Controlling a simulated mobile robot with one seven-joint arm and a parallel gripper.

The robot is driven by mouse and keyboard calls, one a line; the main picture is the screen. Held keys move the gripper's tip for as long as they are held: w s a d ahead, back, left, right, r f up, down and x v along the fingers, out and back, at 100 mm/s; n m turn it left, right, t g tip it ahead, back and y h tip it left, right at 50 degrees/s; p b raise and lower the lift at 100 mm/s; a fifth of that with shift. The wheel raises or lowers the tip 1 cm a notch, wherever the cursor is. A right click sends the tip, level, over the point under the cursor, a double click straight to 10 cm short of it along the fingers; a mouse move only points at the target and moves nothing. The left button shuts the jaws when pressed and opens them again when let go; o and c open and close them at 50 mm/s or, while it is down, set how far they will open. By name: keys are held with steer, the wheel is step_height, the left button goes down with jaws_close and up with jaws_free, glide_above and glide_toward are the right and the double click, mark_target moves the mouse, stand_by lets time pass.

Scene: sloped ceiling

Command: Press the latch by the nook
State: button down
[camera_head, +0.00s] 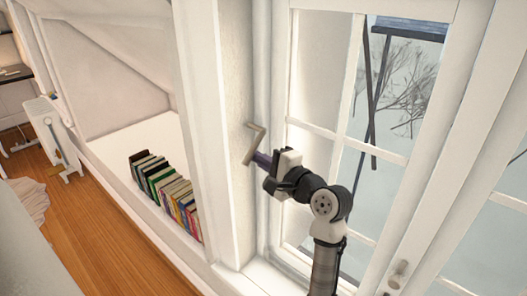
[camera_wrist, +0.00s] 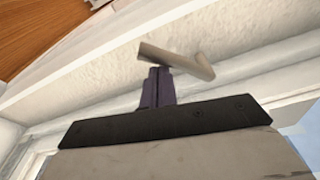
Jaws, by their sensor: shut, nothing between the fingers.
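The latch (camera_head: 254,146) is a beige angled handle on the narrow wall post between the nook (camera_head: 130,138) and the window. In the wrist view the latch (camera_wrist: 178,60) shows as a bent bar just beyond my fingertips. My gripper (camera_head: 260,159) comes from the right, with its purple fingers shut and empty, and its tips lie at or very near the latch's lower part. In the wrist view the fingers (camera_wrist: 158,72) overlap the bar's near edge. I cannot tell whether they touch it.
A row of books (camera_head: 166,188) stands on the nook's white ledge. The window frame (camera_head: 345,135) is close behind and to the right of my arm. A window knob (camera_head: 398,274) sticks out at lower right. A white heater (camera_head: 52,135) stands on the wooden floor at left.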

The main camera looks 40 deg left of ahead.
mark_target(254, 153)
steer(key=s+r+m+p, duration=0.1)
steer(key=r+m+p, duration=0.1)
steer(key=shift+s+a+m, duration=0.15)
steer(key=shift+s+m, duration=0.25)
steer(key=shift+s+r, duration=0.3)
steer(key=shift+r, duration=0.3)
steer(key=shift+s, duration=0.1)
steer(key=b+v, duration=0.3)
steer(key=v, duration=1)
steer(key=shift+d+h+b, duration=0.3)
steer(key=shift+d+b, duration=0.05)
steer(key=shift+d, duration=0.1)
steer(key=shift+r, duration=0.15)
